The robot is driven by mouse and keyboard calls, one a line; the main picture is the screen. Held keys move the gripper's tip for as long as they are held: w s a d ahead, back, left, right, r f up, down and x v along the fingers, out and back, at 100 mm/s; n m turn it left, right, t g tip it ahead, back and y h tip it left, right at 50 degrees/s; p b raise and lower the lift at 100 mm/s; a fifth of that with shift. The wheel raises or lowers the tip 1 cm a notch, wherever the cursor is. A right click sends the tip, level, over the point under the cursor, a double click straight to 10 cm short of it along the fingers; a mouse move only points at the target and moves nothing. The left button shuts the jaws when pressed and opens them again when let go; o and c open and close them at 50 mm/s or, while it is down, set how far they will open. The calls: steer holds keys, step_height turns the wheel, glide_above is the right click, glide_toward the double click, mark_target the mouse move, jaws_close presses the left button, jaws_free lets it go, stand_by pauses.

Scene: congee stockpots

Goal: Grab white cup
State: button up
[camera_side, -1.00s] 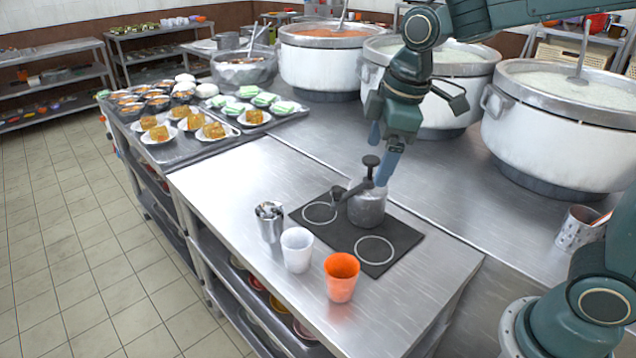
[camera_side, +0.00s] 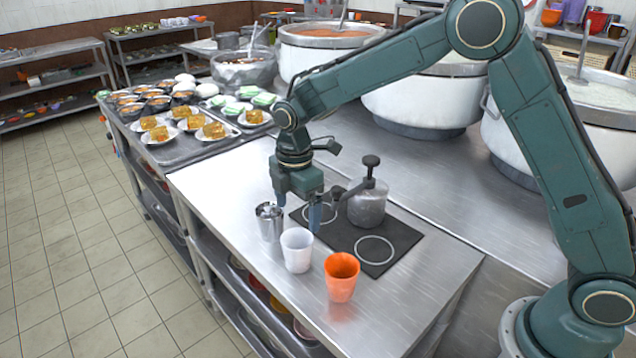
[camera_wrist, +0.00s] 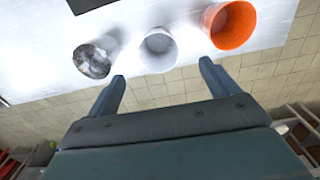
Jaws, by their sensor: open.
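The white cup (camera_side: 297,252) stands upright near the front edge of the steel table, between a metal cup and an orange cup. My gripper (camera_side: 297,212) is open and empty, just above and behind the white cup in the side view, pointing down. In the wrist view the white cup (camera_wrist: 158,50) lies ahead of the fingertips, roughly between the lines of the two blue fingers of my gripper (camera_wrist: 162,72). The cup is not between the fingers as seen there.
The metal cup (camera_side: 269,222) with contents stands left of the white cup, and the orange cup (camera_side: 341,279) to its right, both close. Trays of plated food (camera_side: 190,152) lie further back left.

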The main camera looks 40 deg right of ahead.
mark_target(298, 255)
steer(key=shift+a+f, duration=0.1)
steer(key=shift+f, duration=0.1)
steer(key=shift+f, duration=4.25)
steer(key=shift+f, duration=0.1)
steer(key=shift+w+f, duration=0.15)
steer(key=shift+f, duration=2.35)
steer(key=shift+c, duration=0.2)
steer(key=c, duration=1)
